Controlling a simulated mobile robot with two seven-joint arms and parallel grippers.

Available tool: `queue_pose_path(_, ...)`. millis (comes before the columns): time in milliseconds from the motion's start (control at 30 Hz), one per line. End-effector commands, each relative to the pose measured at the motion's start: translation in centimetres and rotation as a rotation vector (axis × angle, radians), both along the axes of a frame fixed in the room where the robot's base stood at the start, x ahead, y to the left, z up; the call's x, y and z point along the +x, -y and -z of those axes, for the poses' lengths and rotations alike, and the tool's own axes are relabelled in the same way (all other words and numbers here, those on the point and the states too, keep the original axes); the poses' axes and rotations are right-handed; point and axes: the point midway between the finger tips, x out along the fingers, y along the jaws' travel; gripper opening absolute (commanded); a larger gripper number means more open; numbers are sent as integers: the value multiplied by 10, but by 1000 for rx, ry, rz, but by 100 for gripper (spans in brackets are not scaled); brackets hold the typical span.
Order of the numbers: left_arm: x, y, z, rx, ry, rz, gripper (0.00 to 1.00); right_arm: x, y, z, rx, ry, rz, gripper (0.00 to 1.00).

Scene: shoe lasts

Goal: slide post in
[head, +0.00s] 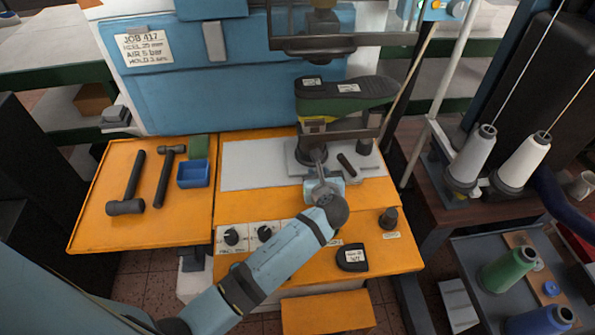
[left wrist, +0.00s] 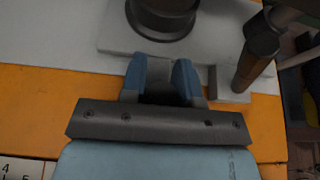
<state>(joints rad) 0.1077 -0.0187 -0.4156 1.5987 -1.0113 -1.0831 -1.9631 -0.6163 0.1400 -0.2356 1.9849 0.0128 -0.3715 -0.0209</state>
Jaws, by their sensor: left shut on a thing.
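The post (head: 312,147) stands upright on a light grey base plate (head: 372,161) and carries a dark shoe last (head: 345,88) with a green side. The foot of the post (left wrist: 163,18) and its plate (left wrist: 115,35) show at the top of the left wrist view. My left gripper (head: 318,162) is at the front edge of the plate. Its blue fingertips (left wrist: 161,78) are shut on a small dark part between them, seemingly the handle of the post's plate; the fingers hide most of it. My right gripper is not in view.
The blue press (head: 215,85) stands behind, with its dark head (head: 320,45) above and behind the last. Hammers (head: 130,185) and a blue bin (head: 193,174) lie left. Thread cones (head: 470,158) stand right.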

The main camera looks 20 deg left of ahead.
Motion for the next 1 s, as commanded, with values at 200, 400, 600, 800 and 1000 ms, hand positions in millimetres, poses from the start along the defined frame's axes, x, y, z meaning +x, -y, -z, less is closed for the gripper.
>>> queue_pose_path(200,10,17,0,-1,-1,1,0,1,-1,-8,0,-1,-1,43)
queue_pose_path(400,12,21,0,-1,0,2,0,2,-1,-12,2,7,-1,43)
queue_pose_path(600,12,21,0,-2,1,3,0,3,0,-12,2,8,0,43)
queue_pose_path(800,12,20,0,-2,1,2,54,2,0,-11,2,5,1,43)
queue_pose_path(1000,12,19,0,0,0,0,54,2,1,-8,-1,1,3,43)
